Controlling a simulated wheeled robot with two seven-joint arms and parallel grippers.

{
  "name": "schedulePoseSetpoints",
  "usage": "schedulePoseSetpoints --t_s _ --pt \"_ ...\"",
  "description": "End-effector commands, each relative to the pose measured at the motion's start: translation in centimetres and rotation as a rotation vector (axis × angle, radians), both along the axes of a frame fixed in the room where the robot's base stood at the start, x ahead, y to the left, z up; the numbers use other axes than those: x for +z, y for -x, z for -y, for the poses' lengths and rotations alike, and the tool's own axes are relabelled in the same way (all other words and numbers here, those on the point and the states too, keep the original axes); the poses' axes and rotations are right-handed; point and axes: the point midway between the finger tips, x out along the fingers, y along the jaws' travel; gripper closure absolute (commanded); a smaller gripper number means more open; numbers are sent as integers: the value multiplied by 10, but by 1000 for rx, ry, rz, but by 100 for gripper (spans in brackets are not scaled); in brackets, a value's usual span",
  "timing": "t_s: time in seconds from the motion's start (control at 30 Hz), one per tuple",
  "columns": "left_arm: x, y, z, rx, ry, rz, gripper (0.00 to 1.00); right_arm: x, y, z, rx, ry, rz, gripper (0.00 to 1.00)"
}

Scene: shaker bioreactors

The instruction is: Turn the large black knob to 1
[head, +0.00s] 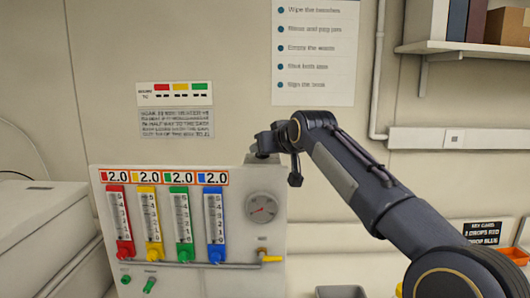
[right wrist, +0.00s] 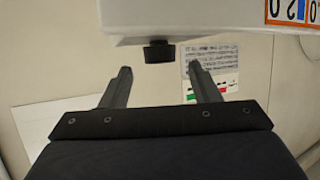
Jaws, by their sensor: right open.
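The large black knob (right wrist: 158,52) stands on the top face of the white panel (right wrist: 200,15), which appears upside down in the right wrist view. In the head view the knob (head: 262,158) is small and partly covered by my gripper at the panel's top right. My right gripper (right wrist: 158,69) is open. Its two dark fingers are apart, one to each side of the knob in the picture, with the tips just short of it; no contact is visible. It also shows in the head view (head: 278,160). No scale marks around the knob are readable. My left gripper is out of view.
The panel front carries red, yellow, green and blue gauges, a round dial (head: 262,208) and a yellow valve handle (head: 270,258). A white machine (head: 40,235) stands at the left. A shelf (head: 465,47) hangs at upper right.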

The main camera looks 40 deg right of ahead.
Motion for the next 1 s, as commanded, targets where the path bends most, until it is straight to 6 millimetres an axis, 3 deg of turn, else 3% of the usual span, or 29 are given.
schedulePoseSetpoints --t_s 0.1,0.3,1.0 --pt "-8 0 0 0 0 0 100 7 20 -6 0 0 3 44" --pt "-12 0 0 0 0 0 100 16 38 -12 1 0 0 44" --pt "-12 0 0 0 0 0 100 17 41 -13 0 -1 -1 44"
